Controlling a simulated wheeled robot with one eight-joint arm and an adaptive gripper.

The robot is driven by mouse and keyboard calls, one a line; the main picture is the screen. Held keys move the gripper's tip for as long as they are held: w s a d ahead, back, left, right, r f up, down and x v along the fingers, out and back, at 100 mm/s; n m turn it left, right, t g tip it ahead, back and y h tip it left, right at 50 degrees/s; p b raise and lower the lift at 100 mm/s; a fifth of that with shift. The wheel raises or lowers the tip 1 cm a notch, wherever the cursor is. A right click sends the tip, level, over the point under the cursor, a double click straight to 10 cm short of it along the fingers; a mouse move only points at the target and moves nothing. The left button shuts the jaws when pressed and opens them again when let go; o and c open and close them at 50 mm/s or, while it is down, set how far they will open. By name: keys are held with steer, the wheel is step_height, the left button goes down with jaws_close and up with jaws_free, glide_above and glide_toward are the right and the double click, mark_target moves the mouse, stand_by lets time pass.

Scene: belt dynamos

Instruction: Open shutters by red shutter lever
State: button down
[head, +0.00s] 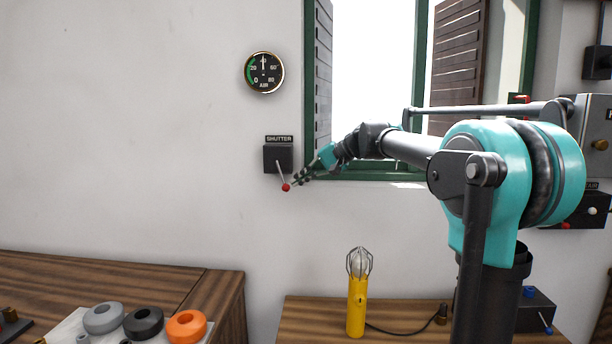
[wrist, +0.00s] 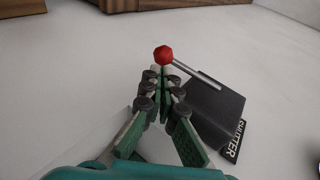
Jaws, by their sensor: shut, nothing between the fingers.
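The shutter lever is a light metal rod with a red knob (head: 286,187), on a dark box (head: 278,158) with a SHUTTER label on the white wall. In the head view the rod points down and slightly right. My gripper (head: 296,182) is shut and empty, its tips right beside the knob on its right. In the wrist view the red knob (wrist: 164,55) shows just beyond the closed fingertips (wrist: 163,72); I cannot tell whether they touch. The brown slatted shutters (head: 455,70) stand folded open at the green-framed window (head: 421,90), with bright light between them.
A round AIR gauge (head: 264,72) hangs above the lever box. Below are a wooden bench (head: 225,300) with coloured rings and a table with a yellow caged lamp (head: 357,300). Control boxes (head: 590,125) are on the right wall. The wall left of the lever is clear.

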mark_target(289, 187)
steer(key=shift+a+f, duration=0.1)
stand_by(0.3)
steer(key=shift+a+f+y, duration=0.8)
steer(key=shift+a+f, duration=0.25)
steer(key=shift+a, duration=0.2)
steer(key=shift+w+r, duration=0.1)
steer(key=shift+r, duration=0.7)
